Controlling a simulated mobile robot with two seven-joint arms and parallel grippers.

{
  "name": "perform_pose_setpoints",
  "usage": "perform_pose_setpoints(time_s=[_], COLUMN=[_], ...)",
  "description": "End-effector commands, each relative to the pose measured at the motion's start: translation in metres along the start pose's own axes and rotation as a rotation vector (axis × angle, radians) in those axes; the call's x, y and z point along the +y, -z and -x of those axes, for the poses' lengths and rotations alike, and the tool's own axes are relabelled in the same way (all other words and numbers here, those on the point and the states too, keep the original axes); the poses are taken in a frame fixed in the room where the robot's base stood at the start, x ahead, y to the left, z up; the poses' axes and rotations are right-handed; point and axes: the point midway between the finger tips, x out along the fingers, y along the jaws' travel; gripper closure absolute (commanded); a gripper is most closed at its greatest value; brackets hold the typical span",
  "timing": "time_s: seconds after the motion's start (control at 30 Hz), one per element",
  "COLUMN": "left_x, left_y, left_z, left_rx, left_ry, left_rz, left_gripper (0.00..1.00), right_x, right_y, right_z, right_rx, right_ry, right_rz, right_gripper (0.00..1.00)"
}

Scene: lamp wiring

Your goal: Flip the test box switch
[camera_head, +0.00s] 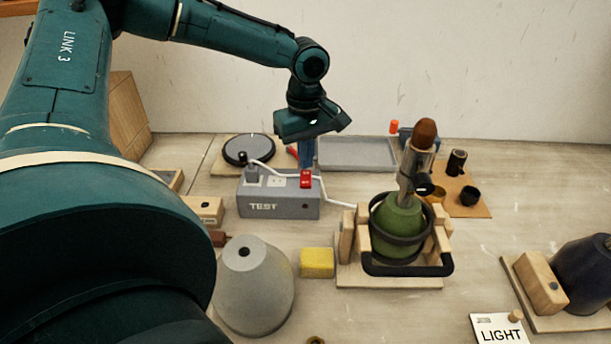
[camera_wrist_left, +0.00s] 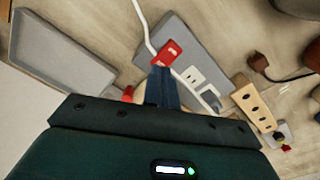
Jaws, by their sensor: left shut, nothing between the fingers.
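The grey test box (camera_head: 278,207), marked TEST, stands on the bench left of centre. Its red switch (camera_head: 306,179) sits at the right end of its top and also shows in the left wrist view (camera_wrist_left: 168,50). My left gripper (camera_head: 306,164) points down just behind the switch, its blue fingers shut and empty. In the left wrist view the fingertips (camera_wrist_left: 161,70) are at the switch's edge; I cannot tell whether they touch. A white outlet (camera_head: 277,181) is beside the switch. My right gripper is not in view.
A green lamp base (camera_head: 399,228) with a brown-tipped bulb stands in a wooden cradle (camera_head: 347,236) right of the box. A white cord (camera_head: 335,204) runs toward it. A grey shade (camera_head: 253,285) and yellow block (camera_head: 317,262) are in front; a grey tray (camera_head: 356,152) is behind.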

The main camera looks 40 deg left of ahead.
Motion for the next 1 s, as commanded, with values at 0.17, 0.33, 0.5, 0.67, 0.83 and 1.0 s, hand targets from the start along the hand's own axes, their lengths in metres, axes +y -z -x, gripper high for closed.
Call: perform_pose_setpoints(time_s=[0.17,0.33,0.5,0.67,0.83,1.0], left_x=[0.0,0.0,0.0,0.0,0.0,0.0], left_y=[0.0,0.0,0.0,0.0,0.0,0.0], left_z=[-0.004,-0.006,-0.009,-0.011,-0.013,-0.016], left_rx=[0.0,0.0,0.0,0.0,0.0,0.0], left_ry=[0.0,0.0,0.0,0.001,0.001,0.001], left_rz=[0.0,0.0,0.0,0.0,0.0,0.0], left_gripper=[1.0,1.0,1.0,1.0,1.0,1.0], right_x=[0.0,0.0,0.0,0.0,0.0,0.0], right_y=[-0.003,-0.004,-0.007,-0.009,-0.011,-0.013], right_z=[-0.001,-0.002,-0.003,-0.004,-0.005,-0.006], right_rx=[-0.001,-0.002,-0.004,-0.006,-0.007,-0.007], right_ry=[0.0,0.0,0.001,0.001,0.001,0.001], right_rz=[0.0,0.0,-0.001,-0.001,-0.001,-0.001], right_gripper=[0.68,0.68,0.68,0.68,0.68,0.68])
